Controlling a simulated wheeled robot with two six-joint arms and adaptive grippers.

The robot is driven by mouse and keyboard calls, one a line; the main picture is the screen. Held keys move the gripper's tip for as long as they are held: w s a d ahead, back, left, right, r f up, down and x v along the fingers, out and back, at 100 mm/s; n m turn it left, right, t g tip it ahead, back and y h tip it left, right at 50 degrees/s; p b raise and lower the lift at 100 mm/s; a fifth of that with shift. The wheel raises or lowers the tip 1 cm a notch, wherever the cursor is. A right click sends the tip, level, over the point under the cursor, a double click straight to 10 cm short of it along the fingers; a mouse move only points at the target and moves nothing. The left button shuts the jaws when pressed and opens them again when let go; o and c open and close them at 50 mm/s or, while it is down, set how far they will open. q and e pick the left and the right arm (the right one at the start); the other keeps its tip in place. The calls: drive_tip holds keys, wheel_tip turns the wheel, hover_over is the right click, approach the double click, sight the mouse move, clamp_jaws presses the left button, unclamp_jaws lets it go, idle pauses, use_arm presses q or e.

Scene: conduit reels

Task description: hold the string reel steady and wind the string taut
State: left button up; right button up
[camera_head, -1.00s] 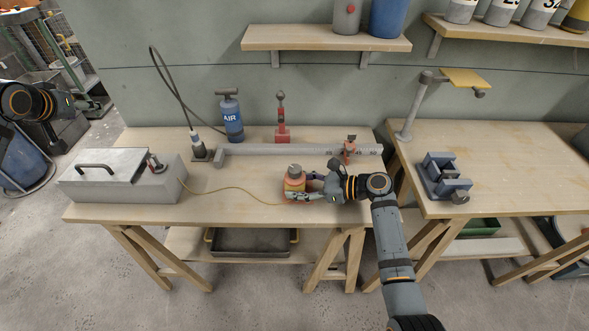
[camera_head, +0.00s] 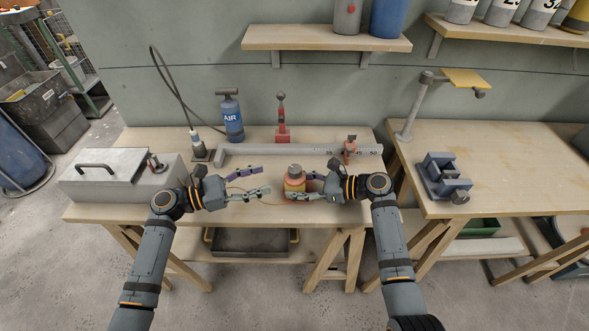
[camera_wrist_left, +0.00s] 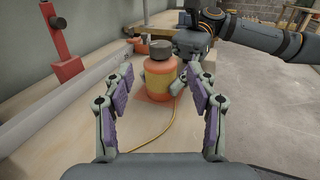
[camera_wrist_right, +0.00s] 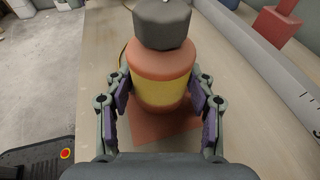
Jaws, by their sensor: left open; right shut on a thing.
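The string reel (camera_head: 295,183) is an orange spool with a yellow band of string and a grey knob on top. It stands upright on the bench on an orange patch (camera_wrist_right: 165,130). My right gripper (camera_head: 306,186) is shut on the reel from the right, with fingers on both sides in the right wrist view (camera_wrist_right: 163,100). My left gripper (camera_head: 266,181) is open and empty, left of the reel and facing it. The reel (camera_wrist_left: 160,72) shows ahead between its fingers in the left wrist view. The yellow string (camera_wrist_left: 158,137) lies slack on the bench top, partly hidden by my left gripper in the head view.
A grey metal box (camera_head: 108,186) with a handle stands at the bench's left. A grey ruled bar (camera_head: 270,150), red stand (camera_head: 282,122) and blue AIR pump (camera_head: 231,117) are behind the reel. A vise (camera_head: 445,176) sits on the right bench (camera_head: 510,150).

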sight(288, 172)
use_arm(q)
drive_tip(key=x, duration=1)
drive_tip(key=shift+w+d, duration=0.1)
drive_tip(key=shift+d, duration=0.15)
drive_tip(key=c, duration=1.2)
